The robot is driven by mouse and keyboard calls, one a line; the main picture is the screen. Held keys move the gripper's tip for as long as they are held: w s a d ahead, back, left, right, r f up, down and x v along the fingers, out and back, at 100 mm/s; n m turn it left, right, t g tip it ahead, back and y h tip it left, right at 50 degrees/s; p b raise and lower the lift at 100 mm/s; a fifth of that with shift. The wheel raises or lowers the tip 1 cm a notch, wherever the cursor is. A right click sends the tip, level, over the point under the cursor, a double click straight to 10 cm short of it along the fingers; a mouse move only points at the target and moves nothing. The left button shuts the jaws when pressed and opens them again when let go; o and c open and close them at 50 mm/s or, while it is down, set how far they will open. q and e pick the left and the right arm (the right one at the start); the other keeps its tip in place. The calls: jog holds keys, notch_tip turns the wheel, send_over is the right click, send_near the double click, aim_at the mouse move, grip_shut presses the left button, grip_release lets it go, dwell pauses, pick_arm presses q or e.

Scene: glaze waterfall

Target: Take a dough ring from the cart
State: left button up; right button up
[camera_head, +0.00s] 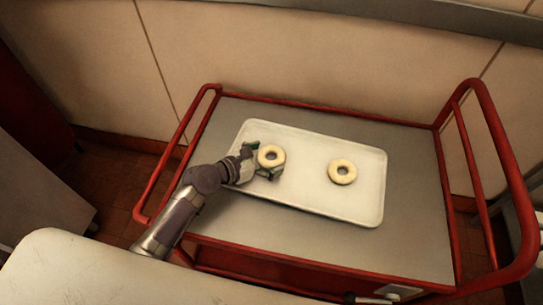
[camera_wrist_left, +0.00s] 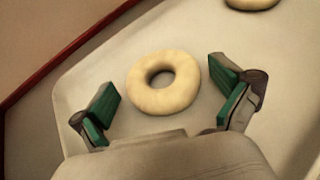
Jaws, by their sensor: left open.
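Two pale dough rings lie on a white tray (camera_head: 318,204) on the cart. The left dough ring (camera_head: 280,160) is at my left gripper (camera_head: 262,161); the right dough ring (camera_head: 351,177) lies apart from it. In the left wrist view, the near ring (camera_wrist_left: 187,98) sits between the spread green finger pads of my left gripper (camera_wrist_left: 166,104), with a gap on each side. The gripper is open and holds nothing. Part of the other ring (camera_wrist_left: 250,3) shows at the top edge of that view. My right gripper is not in view.
The cart (camera_head: 410,240) has a grey top and red rails (camera_head: 492,170) at both ends. A tiled wall (camera_head: 300,50) stands behind it. A pale surface (camera_head: 80,270) lies at the front left. The tray is bare around the rings.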

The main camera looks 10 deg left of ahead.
pick_arm(q)
jog(key=shift+c, duration=0.2)
jog(key=c, duration=0.7)
jog(key=shift+c, duration=0.2)
